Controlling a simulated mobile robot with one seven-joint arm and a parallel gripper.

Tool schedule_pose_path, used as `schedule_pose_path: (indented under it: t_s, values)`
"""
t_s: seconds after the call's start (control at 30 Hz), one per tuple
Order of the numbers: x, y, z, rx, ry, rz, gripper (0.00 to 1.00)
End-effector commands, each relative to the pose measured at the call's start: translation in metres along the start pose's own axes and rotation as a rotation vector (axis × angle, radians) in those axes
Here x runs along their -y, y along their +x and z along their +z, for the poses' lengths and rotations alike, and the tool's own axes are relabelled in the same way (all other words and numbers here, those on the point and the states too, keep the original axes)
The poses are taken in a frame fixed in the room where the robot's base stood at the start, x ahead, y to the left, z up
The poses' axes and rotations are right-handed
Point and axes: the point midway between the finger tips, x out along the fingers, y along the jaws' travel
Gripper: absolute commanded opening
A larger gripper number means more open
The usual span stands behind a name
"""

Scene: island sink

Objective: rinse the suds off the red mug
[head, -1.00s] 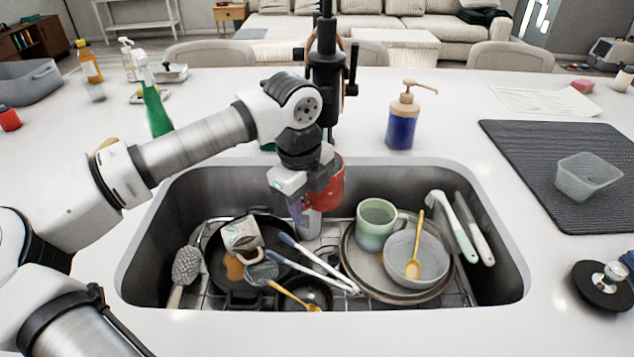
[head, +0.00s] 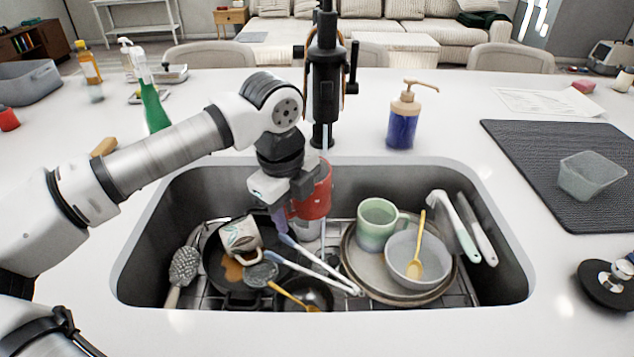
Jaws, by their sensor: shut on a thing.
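The red mug (head: 318,194) is held over the back middle of the sink (head: 180,205), just below and in front of the black faucet (head: 326,75). My gripper (head: 291,207) is shut on it from the left, and my wrist hides part of the mug. A thin pale vertical streak (head: 324,232), which looks like running water, shows below the mug's right side. I cannot make out suds on the mug from here, and its inside is hidden.
Below lie a dark pan (head: 215,262) with a patterned mug (head: 240,236), tongs (head: 318,264), and a plate (head: 352,262) bearing a green mug (head: 376,225) and a bowl (head: 402,262). A brush (head: 184,266) lies left. A soap bottle (head: 402,122) stands behind the sink.

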Motion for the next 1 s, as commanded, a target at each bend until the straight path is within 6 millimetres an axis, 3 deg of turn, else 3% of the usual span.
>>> schedule_pose_path:
  t_s: [0.6, 1.0]
  values:
    - [-0.043, -0.005, -0.01, 0.001, -0.001, -0.001, 0.05]
    - [-0.044, -0.006, -0.011, 0.001, 0.0, 0.0, 0.05]
